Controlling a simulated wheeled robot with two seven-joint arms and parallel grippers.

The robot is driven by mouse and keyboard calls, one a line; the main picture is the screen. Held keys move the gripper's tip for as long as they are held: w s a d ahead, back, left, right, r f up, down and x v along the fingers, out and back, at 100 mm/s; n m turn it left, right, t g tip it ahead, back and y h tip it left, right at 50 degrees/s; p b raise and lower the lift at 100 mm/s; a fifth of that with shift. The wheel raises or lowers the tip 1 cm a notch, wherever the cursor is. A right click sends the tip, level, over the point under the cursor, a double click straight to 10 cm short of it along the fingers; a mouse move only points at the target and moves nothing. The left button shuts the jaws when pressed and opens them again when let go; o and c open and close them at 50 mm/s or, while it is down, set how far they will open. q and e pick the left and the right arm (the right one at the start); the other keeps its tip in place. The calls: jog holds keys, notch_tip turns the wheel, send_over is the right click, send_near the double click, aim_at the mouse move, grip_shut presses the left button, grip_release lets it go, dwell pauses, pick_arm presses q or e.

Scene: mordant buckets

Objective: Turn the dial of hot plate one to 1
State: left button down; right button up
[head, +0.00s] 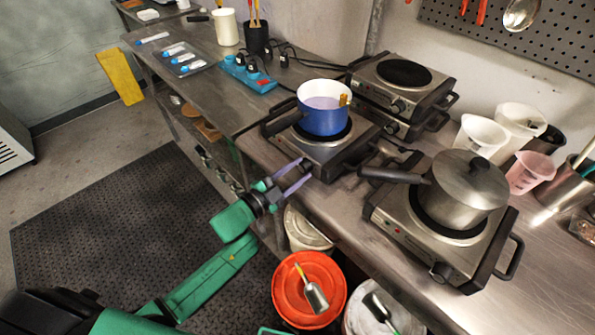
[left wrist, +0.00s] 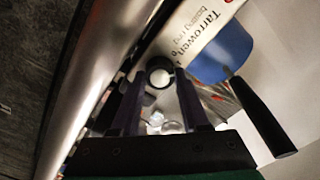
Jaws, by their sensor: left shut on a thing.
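A silver hot plate (head: 328,151) with a blue pot (head: 324,117) on its ring stands at the table's front edge. I cannot read a number on it. My left gripper (head: 304,168) is at its front face, fingers pointing at the panel. In the left wrist view the round dial (left wrist: 158,73), dark-rimmed with a pale face, sits between the fingertips of the left gripper (left wrist: 158,82), which is shut on it. The dial's setting cannot be read. My right gripper is not in view.
A second hot plate (head: 407,239) with a lidded steel saucepan (head: 465,190) stands to the right, its handle pointing left. Stacked hot plates (head: 399,88) stand behind. An orange bucket (head: 287,299) and other buckets stand below the table edge.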

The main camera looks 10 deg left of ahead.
pick_arm(q)
jog(key=shift+c, duration=2)
grip_release()
jog(key=shift+s, duration=0.1)
jog(key=shift+s+a+f, duration=0.15)
jog(key=shift+s+a, duration=0.1)
jog(key=b+v, duration=0.2)
jog(key=v, duration=1.1)
jog(key=shift+s+a, duration=0.2)
jog(key=shift+s, duration=0.15)
